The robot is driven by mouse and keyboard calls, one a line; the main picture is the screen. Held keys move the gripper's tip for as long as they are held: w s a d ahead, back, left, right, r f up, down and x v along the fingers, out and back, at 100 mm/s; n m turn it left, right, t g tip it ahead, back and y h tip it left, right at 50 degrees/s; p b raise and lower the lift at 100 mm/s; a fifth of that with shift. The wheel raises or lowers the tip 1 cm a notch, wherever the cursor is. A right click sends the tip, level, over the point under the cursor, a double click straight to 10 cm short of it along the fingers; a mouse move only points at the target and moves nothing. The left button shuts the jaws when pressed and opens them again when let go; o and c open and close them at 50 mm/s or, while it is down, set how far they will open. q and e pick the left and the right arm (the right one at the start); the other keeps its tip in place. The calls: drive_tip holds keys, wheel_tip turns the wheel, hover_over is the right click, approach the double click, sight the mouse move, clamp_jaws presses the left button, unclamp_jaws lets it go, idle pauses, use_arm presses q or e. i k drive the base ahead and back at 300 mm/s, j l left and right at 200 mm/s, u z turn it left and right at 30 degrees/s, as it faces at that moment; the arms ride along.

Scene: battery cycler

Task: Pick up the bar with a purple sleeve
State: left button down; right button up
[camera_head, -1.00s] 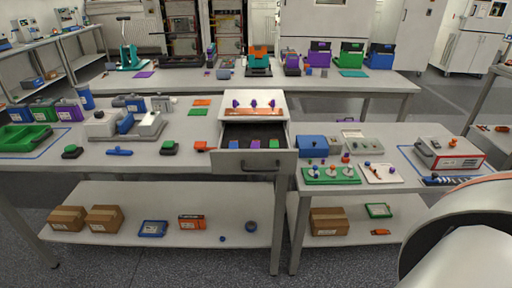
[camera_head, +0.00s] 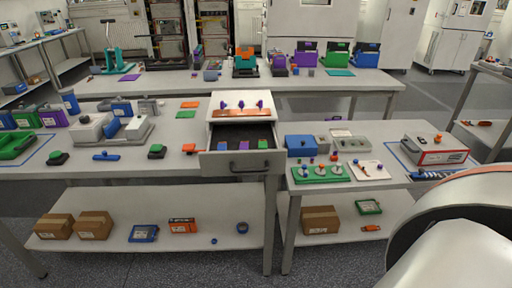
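No bar with a purple sleeve can be made out for certain. A white drawer unit (camera_head: 219,101) stands on the bench with its drawer (camera_head: 211,161) pulled open. Neither of my grippers is in view. A large white arm part of mine fills the lower right corner.
Right of the drawer are a blue box (camera_head: 300,146), a green board (camera_head: 312,177) and a white board (camera_head: 368,171). A red and white device (camera_head: 434,149) stands farther right. Small green and blue pieces lie left of the drawer. Cardboard boxes (camera_head: 55,226) sit on the lower shelf.

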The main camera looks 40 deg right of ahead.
sight(244, 145)
drive_tip(key=l+z, duration=0.3)
drive_tip(key=z, duration=0.2)
drive_tip(key=i+l+z, duration=0.1)
drive_tip(key=l+z, duration=0.2)
drive_tip(key=z, duration=0.15)
